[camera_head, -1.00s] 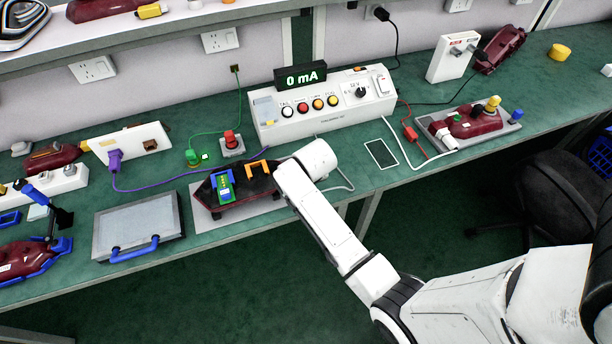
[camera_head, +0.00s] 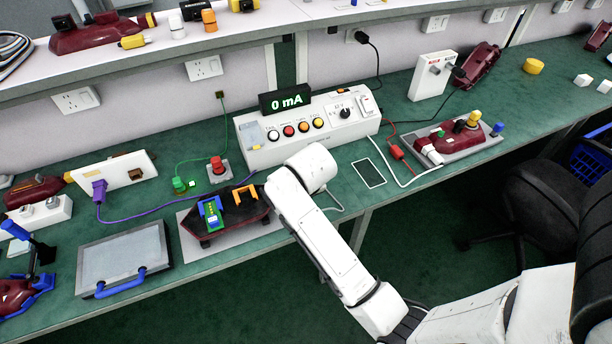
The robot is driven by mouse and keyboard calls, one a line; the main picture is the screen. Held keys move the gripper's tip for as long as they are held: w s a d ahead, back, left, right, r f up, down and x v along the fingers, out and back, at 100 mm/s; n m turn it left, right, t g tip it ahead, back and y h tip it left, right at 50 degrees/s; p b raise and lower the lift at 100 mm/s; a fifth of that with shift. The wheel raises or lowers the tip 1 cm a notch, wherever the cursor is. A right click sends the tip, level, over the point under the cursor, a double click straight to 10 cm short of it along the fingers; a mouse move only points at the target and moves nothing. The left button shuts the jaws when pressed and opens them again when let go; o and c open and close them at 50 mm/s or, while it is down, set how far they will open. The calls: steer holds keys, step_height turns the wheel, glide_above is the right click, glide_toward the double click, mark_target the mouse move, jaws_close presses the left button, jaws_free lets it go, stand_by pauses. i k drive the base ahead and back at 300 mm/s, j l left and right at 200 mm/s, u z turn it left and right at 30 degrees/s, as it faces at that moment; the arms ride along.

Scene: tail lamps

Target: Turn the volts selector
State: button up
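The volts selector (camera_head: 345,113) is a black knob on the sloped front of a white test box (camera_head: 270,151), right of a row of several coloured buttons. A display (camera_head: 286,99) on top of the box reads 0 mA. My white arm reaches up from the lower right, and its end is over the bench's front edge, just in front of the box. My gripper's fingers cannot be made out; they are hidden by the arm or out of sight. Nothing touches the selector.
A dark red lamp housing with a green board (camera_head: 212,214) sits on a grey mat beside my arm. A red button (camera_head: 217,165) stands left of the box. A tray (camera_head: 470,150) with another red lamp is at the right. A black chair (camera_head: 545,190) stands before the bench.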

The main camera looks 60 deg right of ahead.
mark_target(346, 113)
steer(key=z, duration=1.25)
